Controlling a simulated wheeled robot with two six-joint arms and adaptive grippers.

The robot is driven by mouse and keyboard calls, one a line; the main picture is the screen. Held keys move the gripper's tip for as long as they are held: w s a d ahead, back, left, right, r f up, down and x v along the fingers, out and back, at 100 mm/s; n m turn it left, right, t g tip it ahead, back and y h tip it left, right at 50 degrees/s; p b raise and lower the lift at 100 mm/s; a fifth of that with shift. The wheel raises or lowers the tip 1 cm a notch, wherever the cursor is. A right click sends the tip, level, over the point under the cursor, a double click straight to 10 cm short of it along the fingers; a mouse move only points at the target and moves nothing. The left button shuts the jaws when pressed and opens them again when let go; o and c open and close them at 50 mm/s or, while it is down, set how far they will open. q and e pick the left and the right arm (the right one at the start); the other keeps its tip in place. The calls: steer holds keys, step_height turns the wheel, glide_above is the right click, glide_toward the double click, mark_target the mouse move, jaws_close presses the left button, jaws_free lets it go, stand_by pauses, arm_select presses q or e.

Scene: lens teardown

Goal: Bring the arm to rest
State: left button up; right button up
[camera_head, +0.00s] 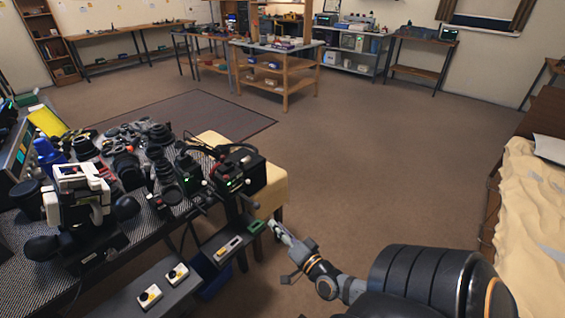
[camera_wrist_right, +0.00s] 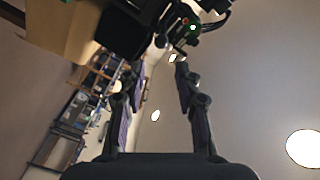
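My right arm comes in from the lower right in the head view. Its gripper (camera_head: 278,230) is out past the right edge of the workbench, close to a small tray with a green end (camera_head: 240,240). In the right wrist view the two fingers of this gripper (camera_wrist_right: 160,72) stand apart with nothing between them. A black device with a small green light (camera_wrist_right: 190,28) is beyond the fingertips. My left gripper is not in view.
The workbench (camera_head: 25,285) at left is crowded with black lens parts, a white-and-black device (camera_head: 80,190) and a black unit (camera_head: 235,170). Open floor (camera_head: 370,150) lies beyond. A cloth-covered surface (camera_head: 530,220) is at right.

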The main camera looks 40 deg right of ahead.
steer(key=shift+s+a, duration=0.15)
steer(key=shift+s, duration=0.9)
steer(key=s+d+f+n+g+p, duration=0.1)
steer(key=s+f+n+g+p, duration=0.3)
steer(key=f, duration=0.7)
steer(key=s+d+f+n+g+p, duration=0.1)
steer(key=s+f+n+g+p, duration=0.25)
steer(key=f, duration=0.85)
steer(key=s+a+f+n+g+p, duration=0.1)
steer(key=s+a+f+g, duration=0.3)
steer(key=s, duration=0.7)
steer(key=s+a+f+n+g+y+p, duration=0.1)
steer(key=s+a+f+n+g, duration=0.3)
steer(key=s+f, duration=0.4)
steer(key=s+a+g, duration=0.1)
steer(key=s+a, duration=0.1)
steer(key=s, duration=0.1)
steer(key=shift+s+f, duration=0.2)
steer(key=shift+a+n, duration=0.1)
steer(key=shift+n, duration=0.15)
